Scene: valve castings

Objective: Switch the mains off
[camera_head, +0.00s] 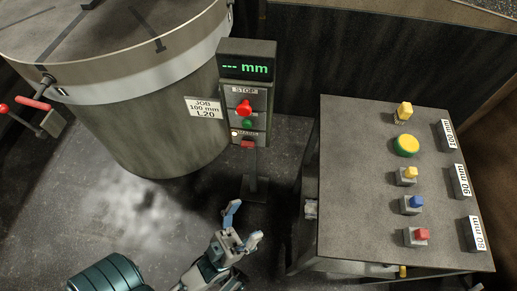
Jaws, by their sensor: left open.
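A control post (247,100) stands behind my gripper, with a green display (246,67) reading "--- mm". Below it are a red button (244,107) under a STOP label and a green button (247,123). Lower down is a small panel with a red switch handle (248,144) and a white spot at its left; its label is too small to read surely. My left gripper (245,222) is open and empty, below and in front of the post's foot in the picture, apart from the switch. My right gripper is out of view.
A large round drum machine (150,110) with red-handled levers (33,103) stands at left, bearing a job card (203,107). At right is a table (350,180) with coloured parts and 100, 90 and 80 mm signs. Bare floor (190,205) lies between.

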